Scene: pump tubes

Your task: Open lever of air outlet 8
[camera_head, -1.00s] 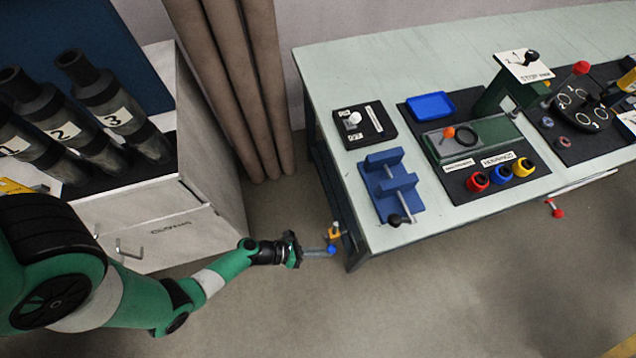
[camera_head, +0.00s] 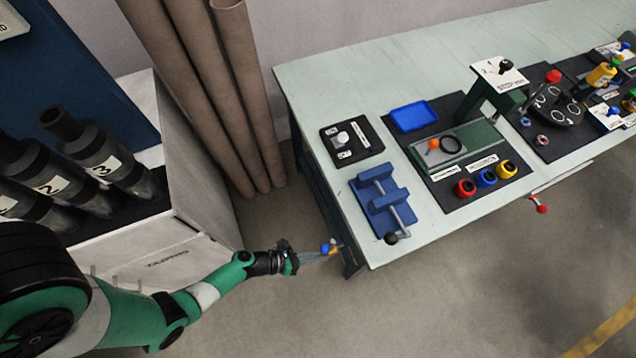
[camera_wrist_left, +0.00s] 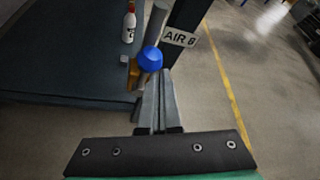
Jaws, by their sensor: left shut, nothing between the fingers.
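Air outlet 8 is at the near left end of the workbench, with its "AIR 8" label (camera_wrist_left: 180,37) in the left wrist view. Its lever has a blue knob (camera_head: 325,247), which also shows in the left wrist view (camera_wrist_left: 151,59). A brass fitting (camera_head: 334,249) sits beside the knob; it also shows in the left wrist view (camera_wrist_left: 133,73). My left gripper (camera_head: 312,257) is shut and empty, its fingertips (camera_wrist_left: 157,82) right at the blue knob. I cannot tell whether they touch it. My right gripper is out of view.
The workbench (camera_head: 335,85) carries a blue clamp (camera_head: 385,203), a blue tray (camera_head: 413,115) and several coloured rings. A cabinet with dark numbered tubes (camera_head: 125,172) stands at the left. Brown pipes (camera_head: 205,95) rise behind. The floor before the bench is clear.

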